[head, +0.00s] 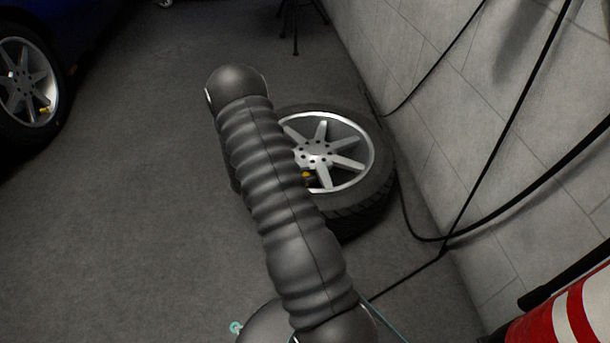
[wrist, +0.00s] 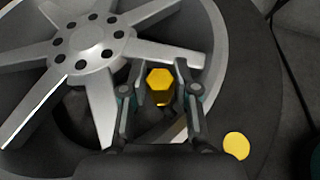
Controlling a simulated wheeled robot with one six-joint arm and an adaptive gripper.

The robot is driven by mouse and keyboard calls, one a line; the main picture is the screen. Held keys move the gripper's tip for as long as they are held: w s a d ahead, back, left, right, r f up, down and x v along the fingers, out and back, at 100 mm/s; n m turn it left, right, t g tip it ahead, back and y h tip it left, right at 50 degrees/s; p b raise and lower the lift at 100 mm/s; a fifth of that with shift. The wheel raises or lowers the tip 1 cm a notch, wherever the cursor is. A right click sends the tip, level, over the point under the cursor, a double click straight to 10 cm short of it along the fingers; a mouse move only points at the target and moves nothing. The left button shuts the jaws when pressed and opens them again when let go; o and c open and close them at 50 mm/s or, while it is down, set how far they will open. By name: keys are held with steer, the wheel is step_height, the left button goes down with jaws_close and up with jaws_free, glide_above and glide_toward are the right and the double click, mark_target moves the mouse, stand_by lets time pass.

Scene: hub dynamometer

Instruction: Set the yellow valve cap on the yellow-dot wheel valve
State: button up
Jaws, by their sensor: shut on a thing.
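The yellow valve cap (wrist: 160,87), six-sided, is between the fingertips of my gripper (wrist: 162,72), which is shut on it. In the wrist view the cap is over the rim area of a silver spoked wheel (wrist: 93,38), beside a spoke. A round yellow dot (wrist: 236,146) is on the tyre at the lower right. The wheel (head: 345,160) lies flat on the floor in the head view, partly behind my arm. A small yellow spot (head: 306,176) shows there beside my arm. I cannot make out the valve stem; the cap and fingers may hide it.
A grey block wall (head: 450,110) stands right of the wheel, with black hoses (head: 470,208) hanging along it. A red and white striped object (head: 565,325) is at the lower right. A blue car's wheel (head: 25,85) is at the left. The floor between is clear.

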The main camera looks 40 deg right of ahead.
steer(key=shift+r+p, duration=0.4)
steer(key=shift+r, duration=0.3)
stand_by(0.3)
steer(key=shift+f+b, duration=0.55)
steer(key=shift+f, duration=0.3)
stand_by(1.1)
steer(key=o, duration=0.6)
steer(key=shift+o, duration=0.2)
steer(key=shift+p+v, duration=1.5)
steer(key=shift+v, duration=3.9)
steer(key=shift+a, duration=0.1)
